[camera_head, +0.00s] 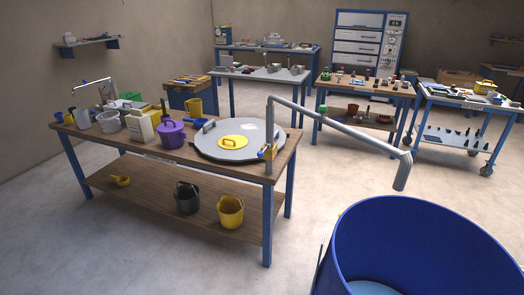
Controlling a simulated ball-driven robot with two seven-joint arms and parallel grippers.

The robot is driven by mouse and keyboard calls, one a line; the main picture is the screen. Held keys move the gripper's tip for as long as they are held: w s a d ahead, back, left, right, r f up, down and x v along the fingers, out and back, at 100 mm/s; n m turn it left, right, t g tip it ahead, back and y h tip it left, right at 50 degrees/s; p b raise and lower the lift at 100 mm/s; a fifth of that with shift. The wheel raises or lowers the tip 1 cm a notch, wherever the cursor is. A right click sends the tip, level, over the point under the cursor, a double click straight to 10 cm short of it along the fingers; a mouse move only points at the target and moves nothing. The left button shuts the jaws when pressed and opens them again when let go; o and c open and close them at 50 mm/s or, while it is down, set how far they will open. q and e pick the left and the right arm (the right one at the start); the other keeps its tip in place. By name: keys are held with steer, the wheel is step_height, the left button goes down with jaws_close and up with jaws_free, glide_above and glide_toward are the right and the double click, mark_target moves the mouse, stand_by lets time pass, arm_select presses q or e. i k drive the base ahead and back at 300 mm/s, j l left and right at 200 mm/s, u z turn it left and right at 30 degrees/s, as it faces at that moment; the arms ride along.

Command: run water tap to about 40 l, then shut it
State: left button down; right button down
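A grey tap pipe (330,128) rises beside the near workbench and reaches right. Its spout (402,175) points down above the large blue vat (430,222), apart from it. No water stream shows below the spout. A paler blue surface (372,288) shows low inside the vat, cut by the bottom edge; I cannot tell whether it is water or the vat's floor. No level marking is readable. Neither gripper is in view.
The near workbench (85,140) holds a round grey lid (212,150) with a yellow disc, a purple pot (171,134) and jugs. Its lower shelf holds a dark bucket (187,198) and a yellow bucket (230,211). More benches stand behind. Floor left of the vat is clear.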

mark_target(260, 154)
steer(key=i+j+z, duration=0.25)
steer(key=j, duration=0.4)
steer(key=i+j+z, duration=0.3)
steer(key=j, duration=0.45)
steer(key=i, duration=0.1)
